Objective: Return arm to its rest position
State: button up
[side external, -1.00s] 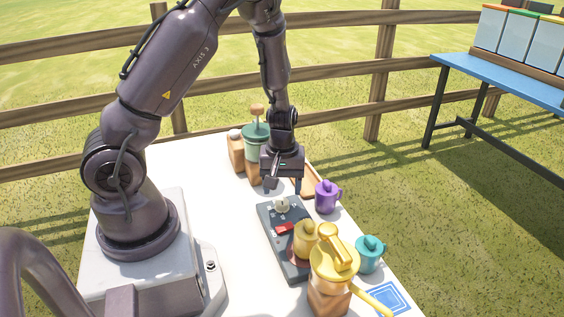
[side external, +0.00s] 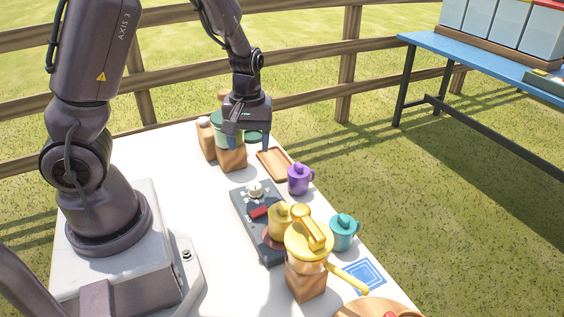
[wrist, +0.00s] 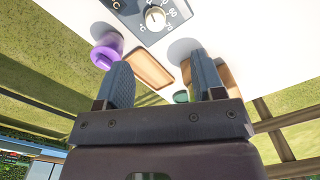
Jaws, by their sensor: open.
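My gripper (side external: 248,135) is open and empty in the side external view. It hangs above the far end of the white table, in front of the green-topped grinder and near the wooden tray. In the wrist view its two fingers (wrist: 166,82) are spread apart with nothing between them but the table and part of the tray behind. My arm rises from its base at the left of the table and reaches over to the far end.
A dark control panel (side external: 245,211) with a dial and red switch lies mid-table. A wooden tray (side external: 266,167) lies near my gripper. A fence (side external: 300,100) runs behind.

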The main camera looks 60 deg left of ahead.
jog(key=s+d+r+m+t, duration=0.2)
jog(key=s+d+r+m, duration=0.1)
jog(key=r, duration=0.3)
jog(key=s+d+r+m+t, duration=0.2)
jog(key=d+r+m, duration=0.3)
jog(key=r, duration=0.2)
jog(key=s+d+r+m+t, duration=0.2)
jog(key=s+d+r+m, duration=0.1)
jog(key=r, duration=0.3)
jog(key=shift+s+d+r+m, duration=0.15)
jog(key=shift+s+d+m, duration=0.15)
jog(key=shift+d+m, duration=0.45)
